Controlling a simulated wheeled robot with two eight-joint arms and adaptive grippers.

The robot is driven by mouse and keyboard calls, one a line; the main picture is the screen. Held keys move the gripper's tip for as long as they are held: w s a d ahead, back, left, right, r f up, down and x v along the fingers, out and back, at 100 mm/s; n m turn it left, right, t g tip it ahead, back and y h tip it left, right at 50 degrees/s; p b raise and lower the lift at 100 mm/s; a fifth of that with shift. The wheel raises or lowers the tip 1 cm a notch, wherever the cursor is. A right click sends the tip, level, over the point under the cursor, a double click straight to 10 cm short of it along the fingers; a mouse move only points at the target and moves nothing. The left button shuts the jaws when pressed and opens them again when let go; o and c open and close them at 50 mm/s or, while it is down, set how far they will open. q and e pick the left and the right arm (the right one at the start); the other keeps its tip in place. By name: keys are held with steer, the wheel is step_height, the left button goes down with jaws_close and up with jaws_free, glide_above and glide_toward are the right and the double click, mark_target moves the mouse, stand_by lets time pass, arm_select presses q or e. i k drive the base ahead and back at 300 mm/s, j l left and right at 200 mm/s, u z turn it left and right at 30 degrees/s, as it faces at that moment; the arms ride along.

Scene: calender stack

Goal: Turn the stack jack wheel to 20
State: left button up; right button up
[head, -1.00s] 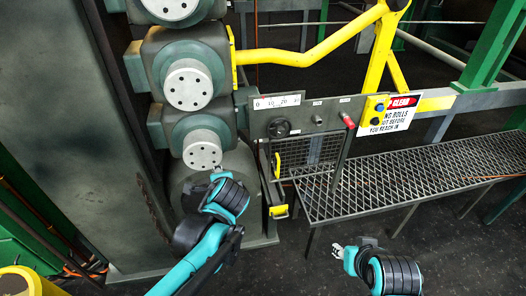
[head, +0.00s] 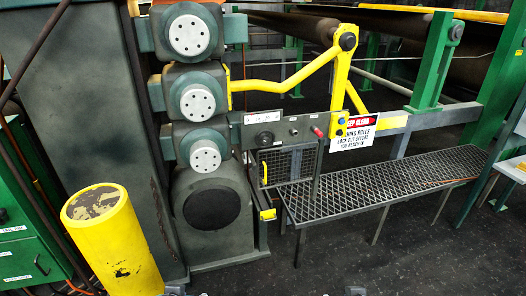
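The stack jack wheel appears to be the small dark round handwheel (head: 264,140) on the grey control panel (head: 290,139), right of the roll stack. A white scale plate (head: 263,117) sits just above it. Its figures and any pointer are too small to read now. Nothing touches the wheel. Neither gripper can be made out; only small grey bits, perhaps of my arms, show at the bottom edge.
A red-topped lever (head: 317,150) stands at the panel's right, by a warning sign (head: 353,132). A grating walkway (head: 380,190) runs right. A yellow post (head: 108,240) stands at the front left. The dark floor in front is clear.

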mark_target(265, 140)
steer(key=k+u, duration=0.15)
steer(key=u, duration=1.75)
steer(key=l, duration=0.5)
steer(key=l+u, duration=0.15)
steer(key=l, duration=0.35)
steer(key=k+l, duration=0.1)
steer(key=l, duration=0.4)
steer(key=l+u, duration=0.1)
steer(key=l, duration=0.4)
steer(key=k+l+u, duration=0.1)
steer(key=l, duration=0.35)
steer(key=k+l, duration=0.15)
steer(key=l, duration=0.35)
steer(key=l+u, duration=0.1)
steer(key=l, duration=0.4)
steer(key=k+l, duration=0.1)
steer(key=l, duration=0.35)
steer(key=k+l, duration=0.1)
steer(key=l, duration=0.4)
steer(key=k+l, duration=0.1)
steer(key=l, duration=0.35)
steer(key=k+l, duration=0.1)
steer(key=l, duration=0.35)
steer(key=k+l, duration=0.15)
steer(key=l, duration=0.3)
